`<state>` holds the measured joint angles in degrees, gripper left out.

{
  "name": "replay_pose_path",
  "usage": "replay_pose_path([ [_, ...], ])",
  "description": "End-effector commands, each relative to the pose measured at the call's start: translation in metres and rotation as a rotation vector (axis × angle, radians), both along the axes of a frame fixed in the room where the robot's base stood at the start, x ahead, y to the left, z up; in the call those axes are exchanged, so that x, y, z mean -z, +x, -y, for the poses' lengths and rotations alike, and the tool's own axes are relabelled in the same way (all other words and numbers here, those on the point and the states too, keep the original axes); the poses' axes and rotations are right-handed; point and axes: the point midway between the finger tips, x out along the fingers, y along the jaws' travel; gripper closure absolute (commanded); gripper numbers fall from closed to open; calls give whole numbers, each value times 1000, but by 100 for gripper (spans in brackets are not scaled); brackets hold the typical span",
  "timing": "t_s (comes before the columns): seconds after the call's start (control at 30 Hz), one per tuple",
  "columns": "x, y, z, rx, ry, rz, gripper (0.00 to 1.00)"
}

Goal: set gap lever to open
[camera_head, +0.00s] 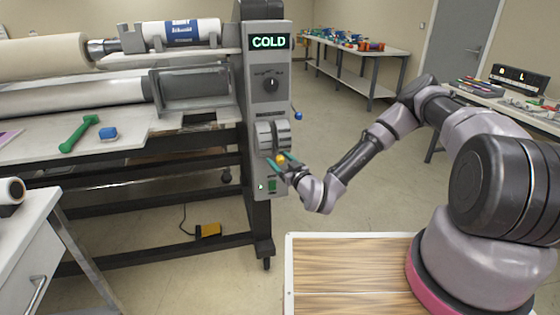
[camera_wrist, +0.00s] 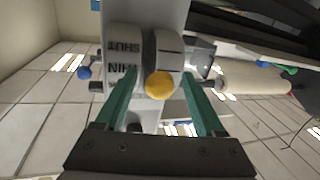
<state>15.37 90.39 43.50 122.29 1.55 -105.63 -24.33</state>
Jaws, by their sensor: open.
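The gap lever shows as a yellow ball knob (camera_head: 281,158) on the grey drum housing (camera_head: 265,134) of the laminator's control column. In the wrist view the knob (camera_wrist: 160,85) sits in front of a drum with an upside-down SHUT label (camera_wrist: 125,47). A second label below it is partly hidden by a finger, and the knob is level with or just below that label. My gripper (camera_head: 282,161) is at the drum. Its green fingers (camera_wrist: 158,74) are open on either side of the knob, with visible gaps. I see no contact.
The column carries a COLD display (camera_head: 270,42) and a black dial (camera_head: 271,85). A blue knob (camera_head: 297,116) sticks out on its right side. A green switch (camera_head: 272,186) is just below my gripper. The laminator bed (camera_head: 40,155) lies left; open floor lies right.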

Motion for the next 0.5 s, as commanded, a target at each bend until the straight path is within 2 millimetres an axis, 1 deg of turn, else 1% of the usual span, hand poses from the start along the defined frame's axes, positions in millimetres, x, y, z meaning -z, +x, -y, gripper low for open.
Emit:
replay_pose_path([
  [0.13,0,0,0,0,0,0,29],
  [0.17,0,0,0,0,0,0,33],
  [0.2,0,0,0,0,0,0,48],
  [0.27,0,0,0,0,0,0,71],
  [0.3,0,0,0,0,0,0,86],
  [0.33,0,0,0,0,0,0,98],
  [0.37,0,0,0,0,0,0,100],
  [0.5,0,0,0,0,0,0,100],
])
